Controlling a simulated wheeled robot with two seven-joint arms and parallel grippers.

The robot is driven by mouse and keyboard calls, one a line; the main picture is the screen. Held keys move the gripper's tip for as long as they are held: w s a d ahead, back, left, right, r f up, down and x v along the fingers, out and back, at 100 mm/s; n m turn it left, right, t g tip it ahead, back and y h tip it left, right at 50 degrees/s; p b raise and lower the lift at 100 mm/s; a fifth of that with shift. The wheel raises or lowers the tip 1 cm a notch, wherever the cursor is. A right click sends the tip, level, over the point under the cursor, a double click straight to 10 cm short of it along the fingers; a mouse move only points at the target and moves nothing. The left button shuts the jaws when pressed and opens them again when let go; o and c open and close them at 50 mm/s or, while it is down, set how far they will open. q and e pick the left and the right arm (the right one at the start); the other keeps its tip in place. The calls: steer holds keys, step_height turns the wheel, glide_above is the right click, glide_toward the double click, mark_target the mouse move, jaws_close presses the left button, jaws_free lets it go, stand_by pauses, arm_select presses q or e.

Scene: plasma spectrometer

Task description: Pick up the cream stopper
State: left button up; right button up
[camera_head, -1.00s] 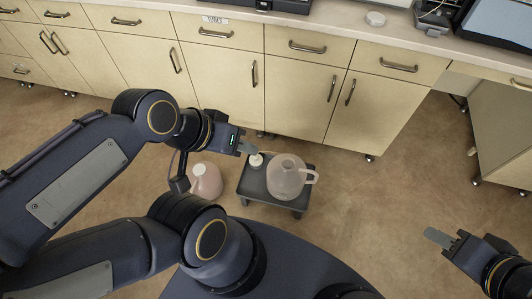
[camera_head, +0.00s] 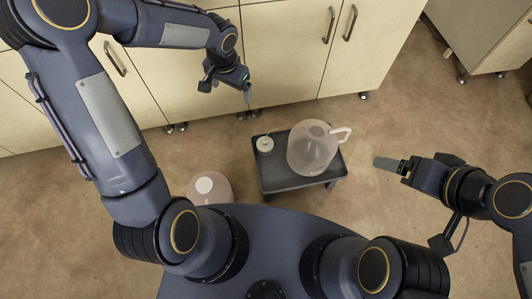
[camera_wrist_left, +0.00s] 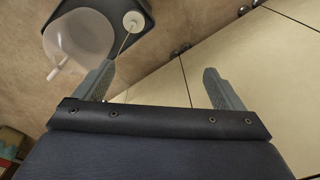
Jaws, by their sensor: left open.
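The cream stopper (camera_head: 264,144) is a small round cap at the back left of a low grey stool. It also shows at the top of the left wrist view (camera_wrist_left: 134,20), with a thin rod running from it. My left gripper (camera_head: 247,97) is open and empty, beyond the stopper and a little left of it, near the cabinet fronts. In the left wrist view its fingers (camera_wrist_left: 158,78) are spread, with the stopper off beyond the left finger. My right gripper (camera_head: 380,162) is right of the stool, apart from it; its jaw gap cannot be made out.
A translucent jug (camera_head: 311,150) with a handle stands on the grey stool (camera_head: 285,182), close right of the stopper. A pinkish jug with a white cap (camera_head: 204,185) stands on the floor to the left. Cream cabinets (camera_head: 280,60) line the back.

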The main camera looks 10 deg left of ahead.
arm_select(q)
steer(key=m+b, duration=0.1)
steer(key=b, duration=0.3)
glide_above(266, 141)
steer(key=a, duration=0.6)
step_height(266, 141, down, 15)
steer(key=shift+m+g, duration=0.6)
steer(key=shift+m, duration=0.3)
steer(key=d+f+b, duration=0.1)
steer(key=f, duration=0.4)
steer(key=d+f+b, duration=0.2)
steer(key=f, duration=0.4)
steer(key=d+f+b, duration=0.2)
steer(key=f, duration=0.3)
steer(key=shift+s+f, duration=0.15)
steer(key=shift+f, duration=0.1)
steer(key=f+b, duration=0.1)
steer(key=f, duration=0.2)
steer(key=f+b, duration=0.1)
steer(key=f, duration=0.1)
steer(key=shift+w+d+f+b, duration=0.2)
steer(key=shift+w+d+b, duration=0.05)
steer(key=shift+d+b, duration=0.15)
steer(key=shift+r, duration=0.1)
arm_select(e)
step_height(266, 141, down, 14)
steer(key=shift+a, duration=0.2)
